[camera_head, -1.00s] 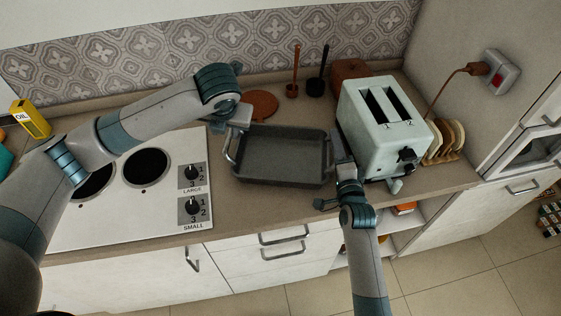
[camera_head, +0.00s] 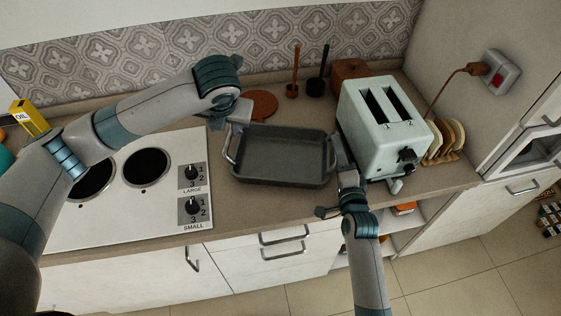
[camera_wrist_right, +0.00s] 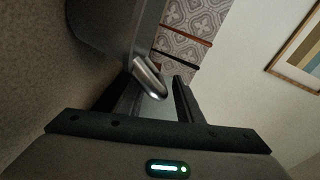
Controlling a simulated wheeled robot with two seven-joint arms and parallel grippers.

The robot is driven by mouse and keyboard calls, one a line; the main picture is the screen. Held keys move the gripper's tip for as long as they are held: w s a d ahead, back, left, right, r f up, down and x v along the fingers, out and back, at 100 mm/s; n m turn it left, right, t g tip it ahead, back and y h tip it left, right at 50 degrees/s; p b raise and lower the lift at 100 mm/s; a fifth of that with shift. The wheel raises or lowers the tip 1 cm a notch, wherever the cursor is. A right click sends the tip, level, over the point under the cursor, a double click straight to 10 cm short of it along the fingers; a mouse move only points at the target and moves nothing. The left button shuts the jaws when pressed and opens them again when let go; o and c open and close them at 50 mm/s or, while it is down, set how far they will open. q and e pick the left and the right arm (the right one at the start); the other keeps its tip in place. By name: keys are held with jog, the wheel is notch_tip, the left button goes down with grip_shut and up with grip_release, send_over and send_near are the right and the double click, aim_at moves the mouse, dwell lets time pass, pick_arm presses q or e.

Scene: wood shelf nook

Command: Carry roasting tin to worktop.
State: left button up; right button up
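The grey roasting tin (camera_head: 280,172) is upright at the worktop (camera_head: 262,208), between the hob and the toaster. I cannot tell whether its base fully touches the surface. Its left handle (camera_head: 229,150) shows in the head view. My left gripper (camera_head: 238,118) is at the tin's back left corner, with its fingertips partly hidden. My right gripper (camera_head: 341,158) is at the tin's right side. In the right wrist view my right gripper (camera_wrist_right: 160,95) has its fingers apart, with the tin's metal handle (camera_wrist_right: 150,78) close by their tips. The tin's dark wall (camera_wrist_right: 98,30) is beside it.
A pale toaster (camera_head: 385,128) stands close to the right of the tin and my right gripper. A toast rack (camera_head: 445,140) is beyond it. The white hob (camera_head: 150,205) lies to the left. A round brown board (camera_head: 262,103) and two upright utensils are behind.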

jog(key=s, duration=0.3)
jog(key=s+d, duration=0.1)
jog(key=s, duration=0.5)
jog(key=shift+s+d+r, duration=0.2)
jog(key=shift+s+r, duration=0.05)
jog(key=shift+s, duration=0.05)
